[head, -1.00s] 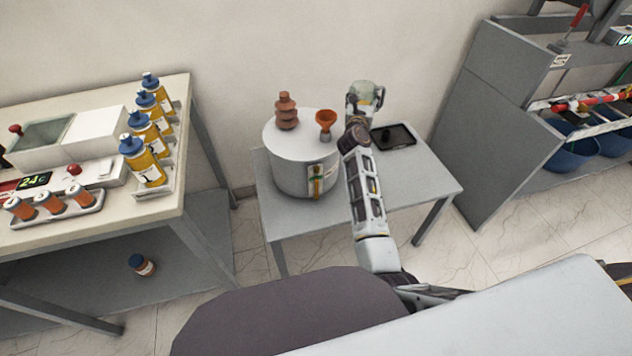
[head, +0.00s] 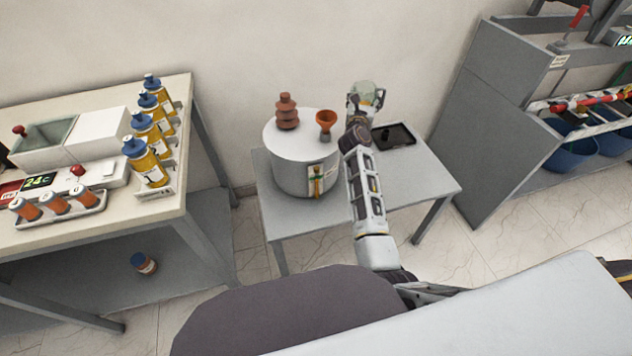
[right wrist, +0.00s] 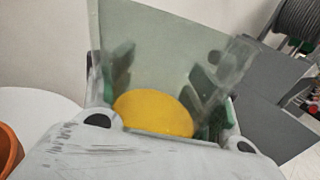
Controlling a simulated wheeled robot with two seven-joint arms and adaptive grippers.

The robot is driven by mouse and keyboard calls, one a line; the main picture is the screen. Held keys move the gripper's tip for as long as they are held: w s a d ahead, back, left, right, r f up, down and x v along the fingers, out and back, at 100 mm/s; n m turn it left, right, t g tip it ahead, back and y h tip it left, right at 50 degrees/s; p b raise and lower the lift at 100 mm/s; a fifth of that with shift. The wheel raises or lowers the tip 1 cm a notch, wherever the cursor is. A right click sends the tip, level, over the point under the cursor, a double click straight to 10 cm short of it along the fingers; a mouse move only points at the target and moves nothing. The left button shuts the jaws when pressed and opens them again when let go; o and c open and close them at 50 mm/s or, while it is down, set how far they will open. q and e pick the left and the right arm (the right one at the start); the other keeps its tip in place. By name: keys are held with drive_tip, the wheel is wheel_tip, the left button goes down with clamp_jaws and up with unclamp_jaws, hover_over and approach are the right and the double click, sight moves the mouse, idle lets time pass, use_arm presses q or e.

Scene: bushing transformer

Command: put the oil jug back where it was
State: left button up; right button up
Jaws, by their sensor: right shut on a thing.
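The oil jug (head: 371,91) is a pale, see-through greenish vessel in the head view, at the back of the small grey table. My right gripper (head: 362,108) is shut on it, largely hidden behind my own arm. In the right wrist view the clear jug (right wrist: 165,45) fills the middle, with yellow oil (right wrist: 155,113) low in it. Dark and green finger parts show on both sides of it. Whether the jug touches the tabletop is hidden. A black tray (head: 396,137) lies on the table just right of the gripper. My left gripper is not in view.
A white round tank (head: 300,165) with a brown ribbed bushing (head: 287,112) and an orange funnel (head: 325,122) stands left of my right arm. The small table's (head: 425,175) right front is bare. A bench (head: 150,215) with several yellow bottles is left; a grey cabinet (head: 490,125) is right.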

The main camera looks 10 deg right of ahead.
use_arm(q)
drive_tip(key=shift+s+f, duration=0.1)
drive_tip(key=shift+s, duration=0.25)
use_arm(e)
drive_tip(key=shift+a, duration=0.2)
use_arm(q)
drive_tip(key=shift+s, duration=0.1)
